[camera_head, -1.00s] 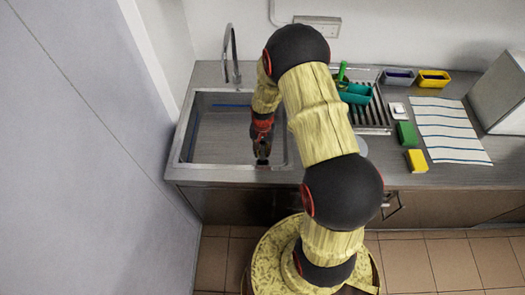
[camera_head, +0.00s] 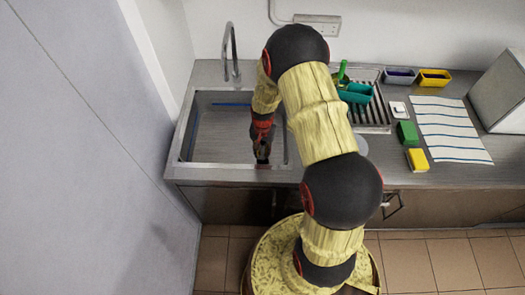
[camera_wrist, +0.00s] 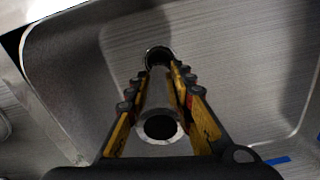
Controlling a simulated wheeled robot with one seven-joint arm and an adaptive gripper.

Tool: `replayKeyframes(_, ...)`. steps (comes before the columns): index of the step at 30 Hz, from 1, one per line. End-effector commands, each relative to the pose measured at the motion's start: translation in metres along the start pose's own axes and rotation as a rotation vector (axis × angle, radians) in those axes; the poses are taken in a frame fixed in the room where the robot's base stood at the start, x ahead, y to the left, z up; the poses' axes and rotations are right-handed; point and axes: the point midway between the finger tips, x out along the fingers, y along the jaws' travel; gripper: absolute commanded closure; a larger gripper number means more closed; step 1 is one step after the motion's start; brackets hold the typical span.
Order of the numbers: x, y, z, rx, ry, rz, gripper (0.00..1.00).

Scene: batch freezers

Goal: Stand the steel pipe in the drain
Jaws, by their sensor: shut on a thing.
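The steel pipe (camera_wrist: 158,95) shows in the wrist view as a grey tube with its hollow near end facing the camera. Its far end points at the drain (camera_wrist: 158,55), a dark round opening with a metal rim in the sink floor. Whether the far end is inside the drain or just above it I cannot tell. My gripper (camera_wrist: 162,78) is shut on the pipe, with a yellow-and-black finger on each side. In the head view my gripper (camera_head: 262,150) is low in the sink, near its front wall; the pipe and drain are not clear there.
The steel sink (camera_head: 215,164) has walls around my gripper. A tap (camera_head: 232,50) stands behind it. A blue strip (camera_head: 232,104) lies in the sink. To the right are a teal container (camera_head: 355,93), a green block (camera_head: 407,133), a yellow sponge (camera_head: 418,160) and a striped cloth (camera_head: 450,130).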

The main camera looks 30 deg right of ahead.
Motion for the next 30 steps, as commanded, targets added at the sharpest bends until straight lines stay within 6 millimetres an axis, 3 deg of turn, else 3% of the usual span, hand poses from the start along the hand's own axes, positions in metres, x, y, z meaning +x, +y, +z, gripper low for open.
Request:
replayKeyframes(5, 0.004, 0.0, 0.0, 0.0, 0.0, 0.0, 0.97)
replayKeyframes(6, 0.004, 0.0, 0.0, 0.0, 0.0, 0.0, 0.76)
replayKeyframes(10, 0.003, 0.0, 0.0, 0.0, 0.0, 0.0, 0.69)
replayKeyframes(20, 0.002, 0.0, 0.0, 0.0, 0.0, 0.0, 0.69)
replayKeyframes(30, -0.02, 0.0, 0.0, 0.0, 0.001, 0.0, 0.69)
